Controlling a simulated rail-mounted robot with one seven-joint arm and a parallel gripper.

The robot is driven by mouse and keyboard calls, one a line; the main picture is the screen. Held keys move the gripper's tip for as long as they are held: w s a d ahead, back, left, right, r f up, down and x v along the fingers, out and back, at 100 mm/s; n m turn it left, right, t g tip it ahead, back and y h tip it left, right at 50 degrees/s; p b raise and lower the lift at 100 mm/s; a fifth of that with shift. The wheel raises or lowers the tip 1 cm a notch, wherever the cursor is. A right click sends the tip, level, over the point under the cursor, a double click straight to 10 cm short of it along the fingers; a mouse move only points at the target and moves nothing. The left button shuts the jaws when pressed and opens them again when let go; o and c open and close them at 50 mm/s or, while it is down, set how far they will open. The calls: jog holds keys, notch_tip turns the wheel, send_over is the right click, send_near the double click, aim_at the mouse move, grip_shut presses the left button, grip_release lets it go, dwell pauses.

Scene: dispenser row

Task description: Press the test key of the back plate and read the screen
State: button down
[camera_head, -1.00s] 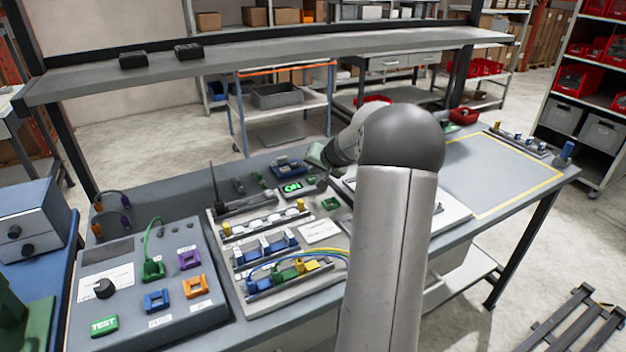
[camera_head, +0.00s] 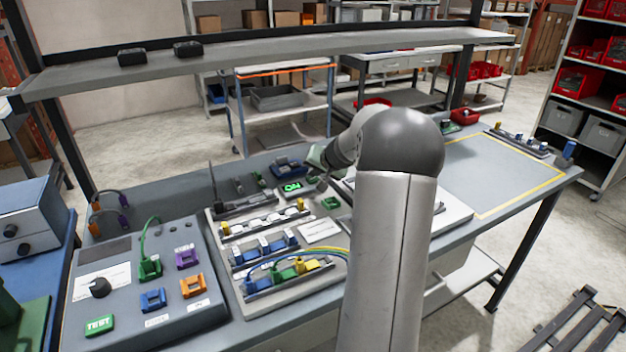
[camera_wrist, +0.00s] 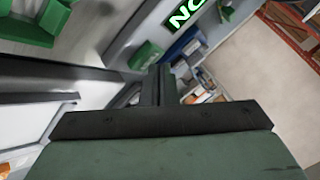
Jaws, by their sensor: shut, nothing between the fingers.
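The small screen (camera_head: 291,188) at the back of the light plate (camera_head: 222,262) glows green and seems to read ON. It also shows in the wrist view (camera_wrist: 186,13), turned and cut by the top edge. A small green block (camera_head: 330,203) sits right of the screen; I cannot tell whether it is the test key. My gripper (camera_head: 321,181) is low beside the screen, partly hidden by my arm. In the wrist view my gripper (camera_wrist: 157,84) is shut and empty, close over the plate. Whether its tips touch anything is hidden.
A grey panel (camera_head: 205,318) with a green TEST key (camera_head: 99,325) and coloured sockets stands at the left. Connector rows with blue and yellow cables lie on the plate. A shelf (camera_head: 250,59) spans above the bench. The yellow-outlined area (camera_head: 500,175) at right is clear.

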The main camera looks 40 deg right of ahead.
aim_at(315, 180)
jog(key=shift+f+b, duration=0.45)
jog(key=shift+b, duration=0.1)
dwell(0.4)
jog(key=shift+r, duration=0.15)
jog(key=shift+r+p, duration=0.4)
jog(key=shift+r, duration=0.4)
jog(key=shift+r+p, duration=1.4)
jog(key=shift+r, duration=1.15)
